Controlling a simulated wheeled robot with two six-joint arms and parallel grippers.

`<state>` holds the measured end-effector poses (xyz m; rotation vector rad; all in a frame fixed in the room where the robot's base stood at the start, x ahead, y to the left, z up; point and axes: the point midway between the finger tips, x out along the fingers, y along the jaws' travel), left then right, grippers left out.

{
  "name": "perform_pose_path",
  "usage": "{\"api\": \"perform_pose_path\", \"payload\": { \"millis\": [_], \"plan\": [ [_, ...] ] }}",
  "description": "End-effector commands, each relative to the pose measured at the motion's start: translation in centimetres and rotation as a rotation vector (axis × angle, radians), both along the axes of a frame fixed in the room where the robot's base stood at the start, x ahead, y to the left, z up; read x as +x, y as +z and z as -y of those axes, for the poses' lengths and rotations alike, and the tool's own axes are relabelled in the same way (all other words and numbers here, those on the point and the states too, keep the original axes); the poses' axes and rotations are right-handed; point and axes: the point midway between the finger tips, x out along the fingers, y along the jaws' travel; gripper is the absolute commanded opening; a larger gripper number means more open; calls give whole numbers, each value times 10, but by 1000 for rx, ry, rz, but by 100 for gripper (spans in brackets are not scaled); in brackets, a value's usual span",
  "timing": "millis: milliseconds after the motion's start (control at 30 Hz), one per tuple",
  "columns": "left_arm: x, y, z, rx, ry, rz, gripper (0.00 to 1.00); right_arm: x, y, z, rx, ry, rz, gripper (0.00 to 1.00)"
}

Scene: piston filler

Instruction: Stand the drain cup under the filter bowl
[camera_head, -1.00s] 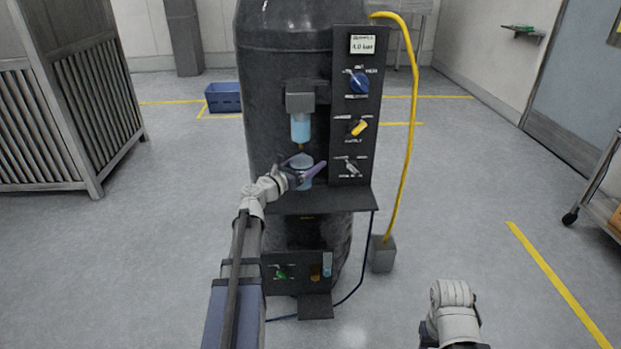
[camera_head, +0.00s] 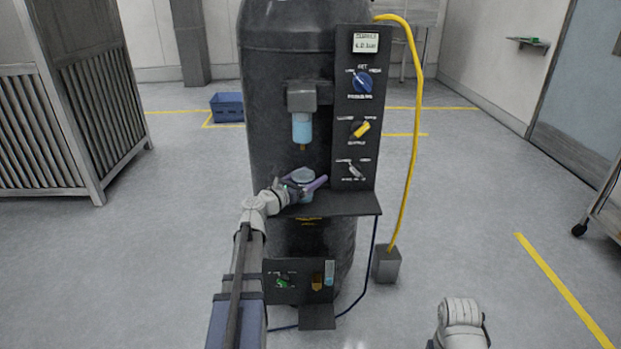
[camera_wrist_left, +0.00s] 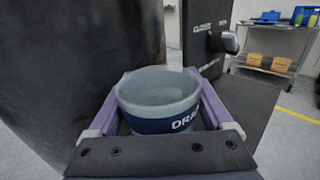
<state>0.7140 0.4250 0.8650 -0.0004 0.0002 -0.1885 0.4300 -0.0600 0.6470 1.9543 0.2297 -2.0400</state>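The drain cup (camera_head: 304,175) is a small round cup, pale inside, with a dark blue band and white lettering in the left wrist view (camera_wrist_left: 158,108). My left gripper (camera_head: 302,185) has its purple fingers on both sides of the cup, shut on it; in the left wrist view the fingers (camera_wrist_left: 160,100) flank its walls. The cup is upright, low over or on the dark shelf (camera_head: 345,203); I cannot tell if its base touches. The light blue filter bowl (camera_head: 302,128) hangs above it, with a clear gap between. My right gripper is out of view; only arm shows at bottom right.
A panel with a blue knob (camera_head: 361,82), a yellow knob (camera_head: 361,129) and a lever (camera_head: 354,170) stands right of the cup. A yellow hose (camera_head: 410,130) runs down to a grey box (camera_head: 386,264). A lower panel (camera_head: 299,283) is below the shelf.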

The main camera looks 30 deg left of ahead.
Motion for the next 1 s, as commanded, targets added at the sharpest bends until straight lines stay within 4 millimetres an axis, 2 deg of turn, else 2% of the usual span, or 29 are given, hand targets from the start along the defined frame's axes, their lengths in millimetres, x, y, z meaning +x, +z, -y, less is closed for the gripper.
{"api": "perform_pose_path", "payload": {
  "millis": [33, 133, 467, 800, 1000],
  "plan": [
    [0, 0, 0, 0, 0, 0, 89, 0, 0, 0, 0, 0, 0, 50],
    [0, 0, 0, 0, 0, 0, 100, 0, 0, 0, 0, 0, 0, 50],
    [-1, 6, 0, 0, 0, 0, 100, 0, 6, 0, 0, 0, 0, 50],
    [-68, 3, -11, 0, 4, 0, 100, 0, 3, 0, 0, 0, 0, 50],
    [-100, 3, -18, 0, 2, 0, 100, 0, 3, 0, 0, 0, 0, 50]
  ]
}}
